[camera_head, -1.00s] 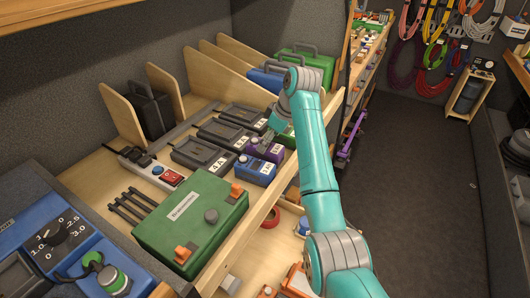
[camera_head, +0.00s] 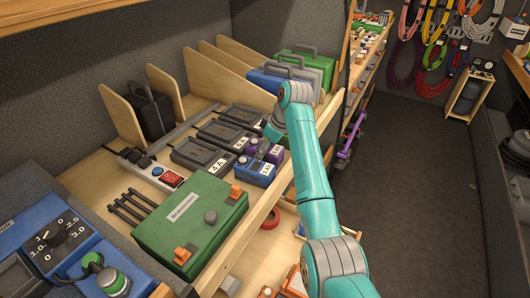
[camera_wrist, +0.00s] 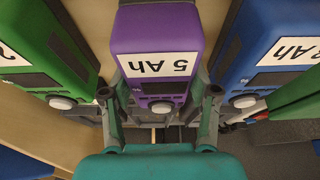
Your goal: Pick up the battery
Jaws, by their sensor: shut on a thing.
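A purple battery (camera_wrist: 160,30) with a white "5 Ah" label sits between my gripper's fingers (camera_wrist: 160,95) in the wrist view. The fingers are shut on its two sides near the grey button end. In the head view the purple battery (camera_head: 274,154) is on the shelf, partly covered by my gripper (camera_head: 267,146). Whether it touches the shelf cannot be told. A blue battery (camera_wrist: 262,50) is beside it, also in the head view (camera_head: 254,171). A green battery (camera_wrist: 45,50) is on the other side, mostly hidden by my arm in the head view.
Black chargers (camera_head: 202,155) lie in a row behind the batteries. A green box (camera_head: 190,222) and a power strip (camera_head: 150,170) are to the left. A wooden shelf lip (camera_head: 235,245) runs along the front. The floor (camera_head: 420,210) at right is clear.

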